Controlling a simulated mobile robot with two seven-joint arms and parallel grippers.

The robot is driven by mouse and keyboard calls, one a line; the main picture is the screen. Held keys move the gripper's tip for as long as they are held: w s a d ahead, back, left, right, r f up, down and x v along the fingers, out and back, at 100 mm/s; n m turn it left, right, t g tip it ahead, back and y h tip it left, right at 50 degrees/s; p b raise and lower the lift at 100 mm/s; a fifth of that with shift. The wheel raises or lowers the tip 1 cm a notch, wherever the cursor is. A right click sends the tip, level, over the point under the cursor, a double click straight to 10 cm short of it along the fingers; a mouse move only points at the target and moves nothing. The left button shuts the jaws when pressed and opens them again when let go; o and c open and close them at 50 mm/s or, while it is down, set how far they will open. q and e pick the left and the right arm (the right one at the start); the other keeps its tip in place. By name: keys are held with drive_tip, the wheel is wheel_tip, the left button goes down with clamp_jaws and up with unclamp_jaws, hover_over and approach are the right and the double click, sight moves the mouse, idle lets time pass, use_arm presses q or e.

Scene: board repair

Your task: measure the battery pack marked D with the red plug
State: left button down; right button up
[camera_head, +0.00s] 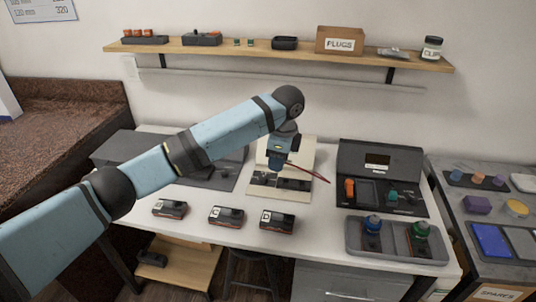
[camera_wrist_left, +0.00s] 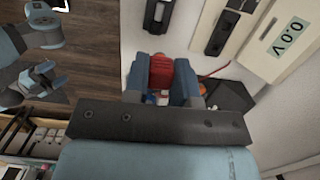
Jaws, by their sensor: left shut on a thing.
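My left gripper (camera_head: 276,163) is shut on the red plug (camera_wrist_left: 180,76), which shows between its two fingers in the left wrist view. It is held above the table, in front of the pale meter (camera_head: 298,155). A red lead runs from it to the right. The meter (camera_wrist_left: 290,65) reads 0.0 V in the left wrist view. Three dark battery packs with orange-red lower edges lie along the front: left (camera_head: 170,209), middle (camera_head: 227,217), right (camera_head: 277,222). Their letters are too small to read, so I cannot tell which is D. What seems my right gripper (camera_wrist_left: 40,82) shows at the left of the wrist view; its jaws are unclear.
A grey tray (camera_head: 397,258) with a blue-topped and a green-topped item stands front right. A black station (camera_head: 380,157) with a small screen is behind it. A shelf (camera_head: 290,52) runs along the wall. Table space around the packs is clear.

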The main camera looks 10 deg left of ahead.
use_arm(q)
drive_tip(key=d+p, duration=0.1)
drive_tip(key=d, duration=0.3)
drive_tip(key=shift+d+p, duration=0.15)
drive_tip(key=shift+p, duration=0.2)
drive_tip(key=shift+w+f+b, duration=0.1)
drive_tip(key=shift+f+b, duration=1.15)
drive_tip(key=shift+f, duration=7)
drive_tip(key=shift+f, duration=0.75)
